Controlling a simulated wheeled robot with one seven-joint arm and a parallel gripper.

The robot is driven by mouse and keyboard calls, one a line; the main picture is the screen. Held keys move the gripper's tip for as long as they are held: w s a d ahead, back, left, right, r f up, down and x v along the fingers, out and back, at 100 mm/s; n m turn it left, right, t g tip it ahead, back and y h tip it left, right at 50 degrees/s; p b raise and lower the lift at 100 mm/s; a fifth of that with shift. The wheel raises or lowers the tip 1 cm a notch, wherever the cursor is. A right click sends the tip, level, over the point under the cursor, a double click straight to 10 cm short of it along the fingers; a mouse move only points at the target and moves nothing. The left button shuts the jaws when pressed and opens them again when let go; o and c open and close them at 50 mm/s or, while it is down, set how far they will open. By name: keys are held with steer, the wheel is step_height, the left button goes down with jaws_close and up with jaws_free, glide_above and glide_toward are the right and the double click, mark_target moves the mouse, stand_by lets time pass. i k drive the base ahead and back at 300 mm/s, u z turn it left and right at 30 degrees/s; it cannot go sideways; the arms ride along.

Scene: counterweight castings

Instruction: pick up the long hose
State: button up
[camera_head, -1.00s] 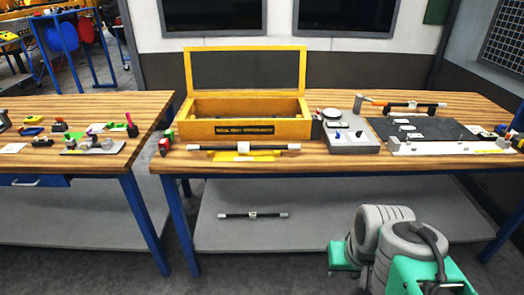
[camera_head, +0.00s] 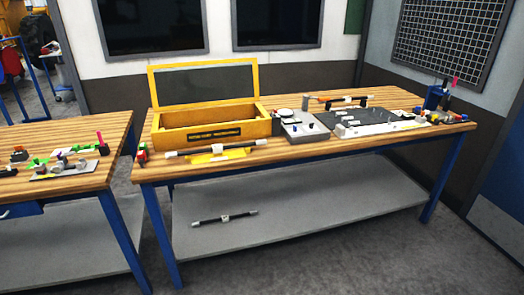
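Three black hoses with pale ends show. The longest-looking hose (camera_head: 238,147) lies along the front of the wooden bench, before the open yellow box, with a white band at its middle and a yellow piece (camera_head: 220,156) under or beside it. My gripper is not in view.
The yellow box (camera_head: 215,136) stands open with its lid up. A grey device (camera_head: 305,128) and a dark plate (camera_head: 372,117) with small parts sit right of it. A second bench (camera_head: 70,180) stands left across a narrow gap. Floor before the bench is clear.

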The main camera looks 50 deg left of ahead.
mark_target(218, 148)
steer(key=u, duration=0.3)
steer(key=i, duration=1.2)
steer(key=u, duration=1)
steer(key=i, duration=1.3)
steer(key=u, duration=2.35)
steer(key=i, duration=1.05)
steer(key=u, duration=0.95)
steer(key=i, duration=0.3)
steer(key=u, duration=0.15)
